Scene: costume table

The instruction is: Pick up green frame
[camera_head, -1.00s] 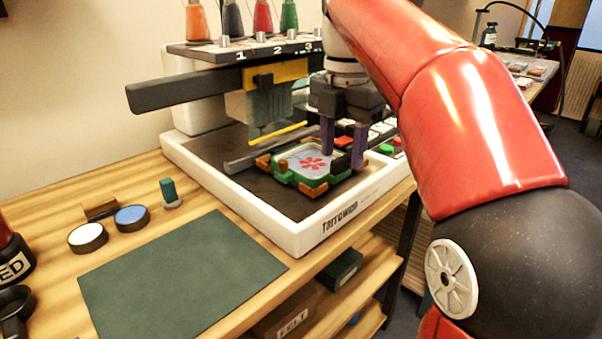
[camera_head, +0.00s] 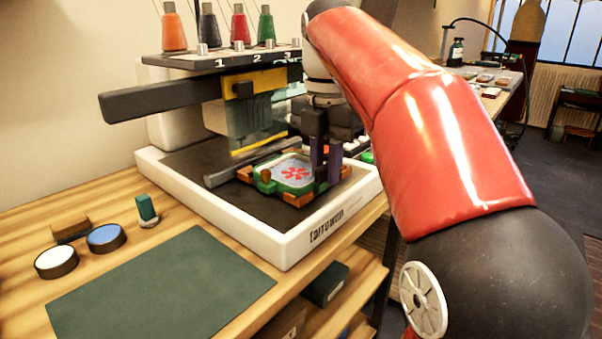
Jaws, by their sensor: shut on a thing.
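The green frame (camera_head: 266,184) lies on the dark bed of the white embroidery machine, with brown-orange corner blocks. It surrounds a pale patch with a red flower (camera_head: 294,173). My gripper (camera_head: 325,170) points down at the frame's right side, its two purple-grey fingers close together. It is shut on the frame's right edge; the fingers hide the exact contact. The frame appears level and on or very near the bed; I cannot tell if there is a gap beneath it.
The machine's needle head with a clear yellow-edged guard (camera_head: 255,120) stands just behind the frame. A grey bar (camera_head: 232,172) lies left of it. Thread cones (camera_head: 238,27) stand above. A green mat (camera_head: 160,285), two round tins (camera_head: 106,238) and a small green-topped item (camera_head: 147,209) are on the wooden table.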

